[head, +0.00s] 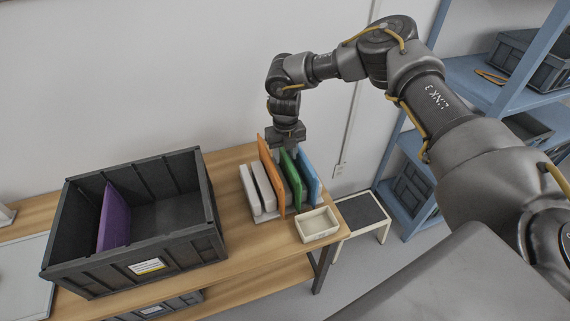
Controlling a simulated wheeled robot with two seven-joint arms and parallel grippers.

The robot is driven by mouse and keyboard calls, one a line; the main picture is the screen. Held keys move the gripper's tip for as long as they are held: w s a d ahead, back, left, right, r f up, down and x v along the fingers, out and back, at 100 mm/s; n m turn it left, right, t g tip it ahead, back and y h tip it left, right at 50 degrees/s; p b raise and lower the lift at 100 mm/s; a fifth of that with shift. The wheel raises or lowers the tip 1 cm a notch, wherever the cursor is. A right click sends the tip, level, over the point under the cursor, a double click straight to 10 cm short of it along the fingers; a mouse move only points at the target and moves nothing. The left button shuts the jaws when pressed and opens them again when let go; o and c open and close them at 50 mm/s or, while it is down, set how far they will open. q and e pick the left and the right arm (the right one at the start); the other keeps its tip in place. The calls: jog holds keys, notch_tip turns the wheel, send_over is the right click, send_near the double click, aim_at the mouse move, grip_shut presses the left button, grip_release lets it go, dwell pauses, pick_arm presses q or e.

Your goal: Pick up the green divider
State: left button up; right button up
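The green divider (291,178) stands upright in a rack on the wooden table, between an orange divider (272,177) on its left and a blue divider (308,175) on its right. My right gripper (288,150) points down just above the far top end of the green divider. Its fingertips are too small and partly hidden to show whether they are apart or touch the divider. My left gripper is out of view.
A dark grey crate (218,228) holding a purple divider (113,216) stands left on the table. White slabs (257,188) stand left of the orange divider. A shallow cream tray (317,224) lies in front. Blue shelving (478,88) stands at right.

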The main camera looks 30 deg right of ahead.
jog(key=shift+f, duration=0.25)
jog(key=shift+s, duration=0.1)
jog(key=shift+c, duration=0.4)
grip_shut()
notch_tip(320, 180, up, 9)
jog(key=shift+b, duration=1.15)
jog(key=shift+r, duration=0.55)
